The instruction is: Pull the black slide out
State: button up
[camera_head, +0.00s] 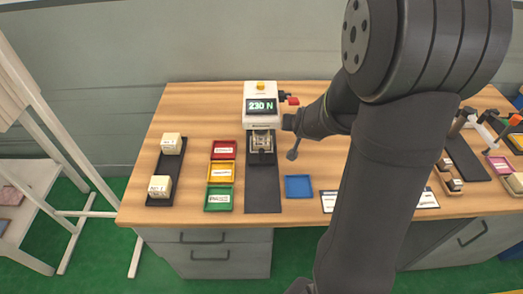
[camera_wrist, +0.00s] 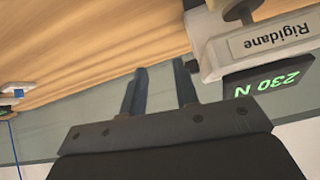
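The white tester (camera_head: 261,91) stands at the back of the table and its display reads 230 N. A black slide (camera_head: 262,157) shows low in the tester's opening, above a long dark strip on the table. My gripper (camera_head: 288,122) is at the tester's right side, beside its body. In the wrist view my gripper's (camera_wrist: 159,76) two dark fingers are apart with nothing seen between them. The tester (camera_wrist: 270,42) appears upside down right of the fingers. The slide cannot be made out in the wrist view, and I see no contact with it.
Red (camera_head: 224,150), yellow (camera_head: 221,171) and green (camera_head: 218,199) trays lie left of the strip. A black tray (camera_head: 166,182) with pale blocks is farther left. A blue tray (camera_head: 298,186) is right of the strip. A red-tipped lever (camera_head: 293,101) juts from the tester.

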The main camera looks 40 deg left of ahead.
jog(key=d+f+m+g, duration=0.2)
jog(key=f+m, duration=0.1)
jog(key=d+f+m+g+h, duration=0.1)
jog(key=d+f+m+g, duration=0.1)
jog(key=f+m+g, duration=0.1)
jog(key=s+d+f+m+g+h, duration=0.1)
jog(key=d+f+m+g, duration=0.1)
jog(key=f+m, duration=0.1)
jog(key=shift+d+m+g, duration=0.25)
jog(key=shift+m+g, duration=0.05)
jog(key=shift+m, duration=0.3)
jog(key=shift+s+d+f+m+g+y, duration=0.15)
jog(key=shift+s+m+g+y, duration=0.2)
jog(key=shift+m+g, duration=0.55)
jog(key=shift+s+r+m+g+y, duration=0.15)
jog(key=shift+r+m+g+y, duration=0.15)
jog(key=shift+m+g+y, duration=0.45)
notch_tip(320, 180, up, 4)
jog(key=w+m+g+y, duration=0.1)
jog(key=m+g+y, duration=0.2)
jog(key=m+y, duration=0.15)
send_near(262, 151)
jog(key=shift+m+g, duration=0.25)
jog(key=shift+m, duration=0.15)
jog(key=x, duration=0.7)
jog(key=f+x, duration=0.1)
jog(key=x, duration=0.2)
jog(key=shift+w, duration=0.15)
